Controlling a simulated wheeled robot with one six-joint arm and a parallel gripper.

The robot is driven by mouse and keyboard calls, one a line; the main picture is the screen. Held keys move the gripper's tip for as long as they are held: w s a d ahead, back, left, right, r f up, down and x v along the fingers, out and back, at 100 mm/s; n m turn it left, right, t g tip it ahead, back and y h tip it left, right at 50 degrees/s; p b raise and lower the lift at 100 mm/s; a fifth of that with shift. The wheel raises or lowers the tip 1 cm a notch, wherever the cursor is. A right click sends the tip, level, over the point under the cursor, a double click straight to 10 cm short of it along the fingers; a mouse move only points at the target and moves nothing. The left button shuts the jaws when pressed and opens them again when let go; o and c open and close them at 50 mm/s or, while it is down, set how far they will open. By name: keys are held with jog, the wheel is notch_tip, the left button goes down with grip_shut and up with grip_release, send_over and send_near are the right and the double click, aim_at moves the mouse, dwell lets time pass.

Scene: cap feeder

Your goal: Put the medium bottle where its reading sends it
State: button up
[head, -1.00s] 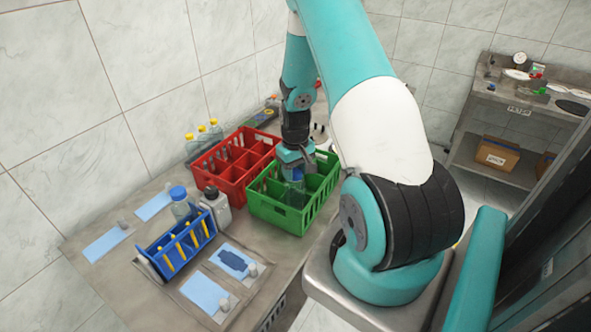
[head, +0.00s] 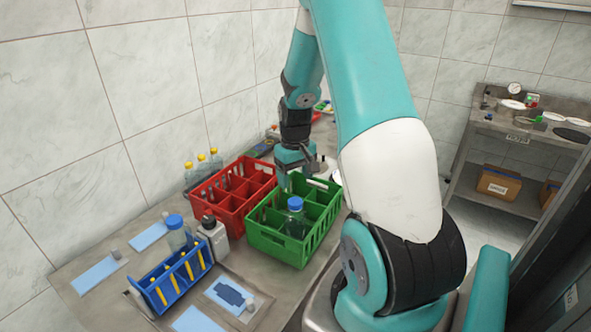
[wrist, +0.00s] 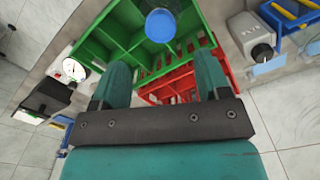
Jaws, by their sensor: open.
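A clear bottle with a blue cap (head: 295,205) stands in a front compartment of the green crate (head: 275,248); I cannot tell for certain that it is the medium one. Its cap also shows at the top of the wrist view (wrist: 160,25). My gripper (head: 290,182) is above the back part of the green crate, behind and above this bottle and apart from it. In the wrist view my gripper's two fingers (wrist: 162,82) are spread with nothing between them. Another blue-capped bottle (head: 178,236) stands behind the blue rack (head: 168,284).
The red crate (head: 222,215) stands left of the green one, with yellow-capped bottles (head: 202,165) behind it. Light-blue mats (head: 98,275) lie in front. A second bench (head: 510,120) with a dial is at right.

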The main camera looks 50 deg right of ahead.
jog(key=a+r+n+t+y, duration=0.1)
jog(key=a+r+n, duration=0.1)
jog(key=a+r, duration=0.6)
jog(key=a+r+n+y, duration=0.1)
jog(key=a+r+n, duration=0.25)
jog(key=a, duration=0.85)
jog(key=s+a+r+n+y, duration=0.1)
jog(key=s+a+r+n, duration=0.1)
jog(key=s+a, duration=0.5)
jog(key=s+a+r+n+g+y, duration=0.1)
jog(key=s+a+r+n, duration=0.2)
jog(key=s+a, duration=0.5)
jog(key=a, duration=0.3)
jog(key=shift+s+a+r+b, duration=0.15)
jog(key=shift+a+r+b, duration=0.05)
jog(key=shift+r+b, duration=0.1)
